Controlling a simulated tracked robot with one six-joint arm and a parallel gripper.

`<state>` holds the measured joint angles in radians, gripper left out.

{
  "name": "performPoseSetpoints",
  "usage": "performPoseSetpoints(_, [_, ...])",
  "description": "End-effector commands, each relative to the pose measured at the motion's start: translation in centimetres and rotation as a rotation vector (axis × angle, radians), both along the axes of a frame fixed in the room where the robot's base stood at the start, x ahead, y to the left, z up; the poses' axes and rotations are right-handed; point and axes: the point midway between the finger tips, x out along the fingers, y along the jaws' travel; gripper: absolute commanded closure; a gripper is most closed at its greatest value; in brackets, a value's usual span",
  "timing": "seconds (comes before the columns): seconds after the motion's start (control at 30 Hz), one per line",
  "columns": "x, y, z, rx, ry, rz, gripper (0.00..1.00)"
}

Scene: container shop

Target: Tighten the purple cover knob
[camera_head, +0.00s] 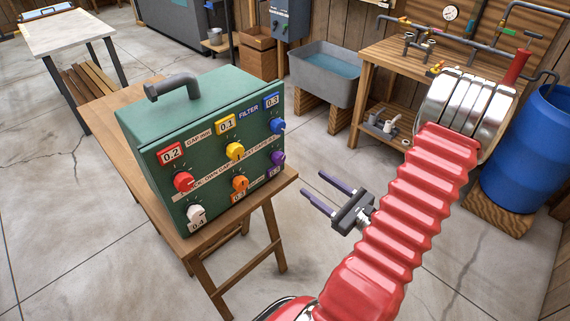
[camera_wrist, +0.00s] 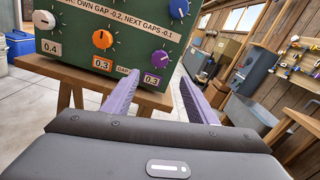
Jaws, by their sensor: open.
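The purple cover knob (camera_head: 278,158) is at the lower right of the green filter box's (camera_head: 140,120) front face. It also shows in the wrist view (camera_wrist: 160,57), just beyond my fingertips, above a purple "0.3" label (camera_wrist: 153,80). My gripper (camera_head: 312,184) is open and empty, to the right of the box, its two purple fingers pointing toward the face. In the wrist view the fingers (camera_wrist: 159,72) are spread either side of the knob's line, apart from it. A strip on the face reads "own gap -0.2, next gaps -0.1".
The face also carries red (camera_head: 183,181), white (camera_head: 195,213), yellow (camera_head: 235,150), orange (camera_head: 240,184) and blue (camera_head: 277,126) knobs. The orange knob is left of the purple one. The box stands on a wooden table (camera_head: 205,240). A sink (camera_head: 325,85) and workbench are behind.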

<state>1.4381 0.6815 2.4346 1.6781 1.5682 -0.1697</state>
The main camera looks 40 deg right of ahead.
Motion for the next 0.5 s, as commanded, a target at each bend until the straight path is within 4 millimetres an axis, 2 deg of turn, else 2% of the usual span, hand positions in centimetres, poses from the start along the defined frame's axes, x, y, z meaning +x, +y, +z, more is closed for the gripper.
performPoseSetpoints(0.5, [4.9,0.3,0.0,0.0,0.0,0.005,0.47])
